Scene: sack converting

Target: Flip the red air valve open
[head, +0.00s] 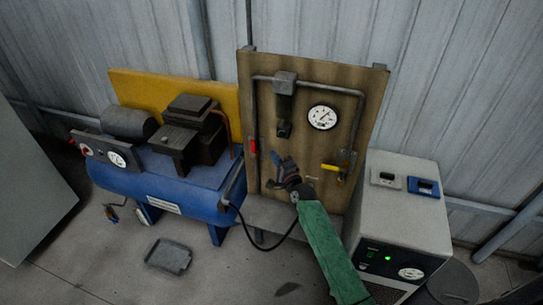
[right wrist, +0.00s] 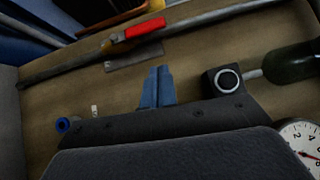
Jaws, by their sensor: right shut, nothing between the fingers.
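The red air valve handle (head: 252,147) is on the left pipe of the brown upright board. It lies roughly along the pipe in both views, and also shows near the top of the right wrist view (right wrist: 146,28). My right gripper (head: 275,171) is in front of the board, below and to the right of the red handle. Its blue fingers (right wrist: 156,87) are together with nothing between them. In the right wrist view a gap shows between the fingertips and the red handle; they look apart. My left gripper is not in view.
A yellow handle (head: 331,168) is on the board's right pipe, and a round gauge (head: 322,118) is above it. A blue compressor (head: 168,190) stands left and a grey dryer box (head: 400,215) stands right. A black hose (head: 272,243) hangs below the board.

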